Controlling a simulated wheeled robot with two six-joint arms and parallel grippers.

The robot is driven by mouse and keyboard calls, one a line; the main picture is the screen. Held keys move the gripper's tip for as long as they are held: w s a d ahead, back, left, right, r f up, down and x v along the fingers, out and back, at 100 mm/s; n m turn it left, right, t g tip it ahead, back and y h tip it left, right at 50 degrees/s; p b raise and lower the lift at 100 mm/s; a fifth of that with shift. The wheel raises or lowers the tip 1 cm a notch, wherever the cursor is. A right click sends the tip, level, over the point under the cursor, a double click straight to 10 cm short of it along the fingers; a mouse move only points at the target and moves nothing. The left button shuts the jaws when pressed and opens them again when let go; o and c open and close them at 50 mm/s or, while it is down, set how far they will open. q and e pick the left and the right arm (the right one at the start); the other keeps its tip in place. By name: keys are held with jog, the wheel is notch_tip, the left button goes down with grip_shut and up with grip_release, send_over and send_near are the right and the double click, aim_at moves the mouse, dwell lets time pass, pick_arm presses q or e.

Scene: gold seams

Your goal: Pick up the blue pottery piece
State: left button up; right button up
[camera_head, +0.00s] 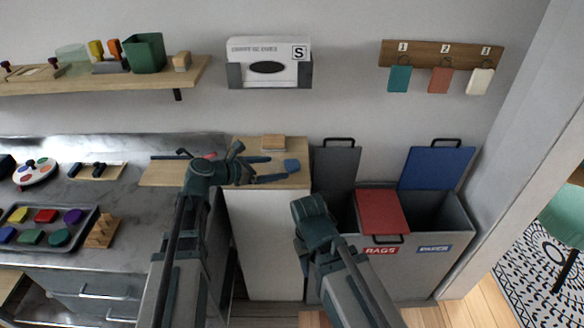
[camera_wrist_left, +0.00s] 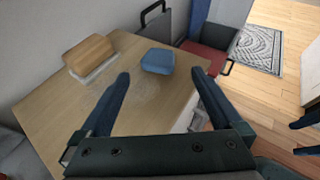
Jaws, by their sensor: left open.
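The blue pottery piece (camera_head: 292,165) lies at the right end of the wooden top of a white cabinet. In the left wrist view the blue piece (camera_wrist_left: 158,61) is a small rounded block, just beyond and between my fingertips. My left gripper (camera_head: 279,168) is open and empty, its two fingers (camera_wrist_left: 160,76) pointing at the piece from the left in the head view. A small gap shows between fingers and piece.
A wood-topped block (camera_head: 273,142) sits at the back of the wooden top (camera_wrist_left: 55,100). Right of the cabinet stand bins with a grey lid (camera_head: 336,170), a red lid (camera_head: 382,211) and a blue lid (camera_head: 437,167). A tray (camera_head: 88,243) with coloured pieces lies on the left counter.

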aim_at(286, 166)
pick_arm(q)
jog(key=b+x, duration=0.2)
jog(key=x, duration=0.3)
jog(key=shift+w+f, duration=0.15)
jog(key=shift+w, duration=0.1)
jog(key=c, duration=1.4)
